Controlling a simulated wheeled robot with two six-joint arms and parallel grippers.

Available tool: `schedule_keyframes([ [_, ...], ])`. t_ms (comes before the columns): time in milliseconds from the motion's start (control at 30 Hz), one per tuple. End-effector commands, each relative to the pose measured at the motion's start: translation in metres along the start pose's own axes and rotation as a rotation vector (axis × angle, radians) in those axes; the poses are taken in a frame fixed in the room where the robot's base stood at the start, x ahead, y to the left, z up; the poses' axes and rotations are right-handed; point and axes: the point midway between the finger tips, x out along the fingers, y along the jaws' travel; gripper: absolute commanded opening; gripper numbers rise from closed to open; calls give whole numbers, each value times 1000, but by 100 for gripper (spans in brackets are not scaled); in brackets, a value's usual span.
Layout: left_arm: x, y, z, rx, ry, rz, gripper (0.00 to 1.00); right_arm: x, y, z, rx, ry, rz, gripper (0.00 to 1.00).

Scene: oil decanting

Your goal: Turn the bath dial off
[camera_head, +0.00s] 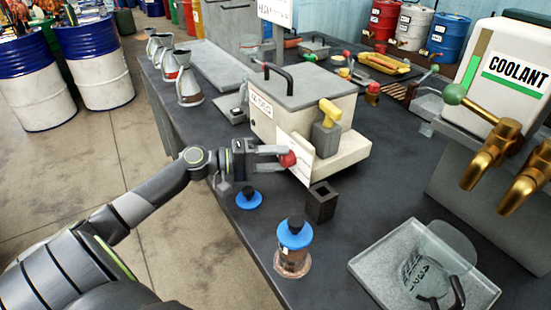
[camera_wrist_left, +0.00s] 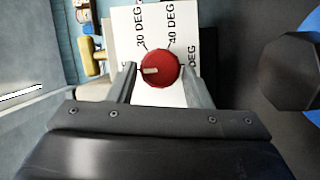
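The bath dial (camera_head: 288,159) is a red round knob on the white scale plate (camera_head: 302,160) at the front of the pale bath box (camera_head: 345,108). In the left wrist view the dial (camera_wrist_left: 160,69) has a cream pointer mark toward the left. The plate (camera_wrist_left: 180,22) shows "30 DEG" and "40 DEG" above the dial; other lettering is partly hidden. My left gripper (camera_head: 282,158) reaches the dial from the left. In the left wrist view its fingers (camera_wrist_left: 160,72) lie at both sides of the dial, closed to about its width and apparently touching it. My right gripper is not in view.
A blue-capped jar (camera_head: 294,262), a blue lid (camera_head: 249,198) and a dark square holder (camera_head: 321,203) stand near the left gripper. A clear tray (camera_head: 385,262) lies at front right, below the coolant tank (camera_head: 510,75) with brass taps. Metal jugs (camera_head: 188,88) line the left edge.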

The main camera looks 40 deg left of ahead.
Motion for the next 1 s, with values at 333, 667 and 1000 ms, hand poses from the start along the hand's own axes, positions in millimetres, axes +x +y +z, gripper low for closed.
schedule_keyframes([
  [333,0,0,0,2,0,0,61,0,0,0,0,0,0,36],
  [667,-20,-2,0,3,0,-5,61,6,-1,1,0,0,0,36],
  [1000,-59,-1,0,1,-1,-6,61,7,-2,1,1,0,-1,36],
])
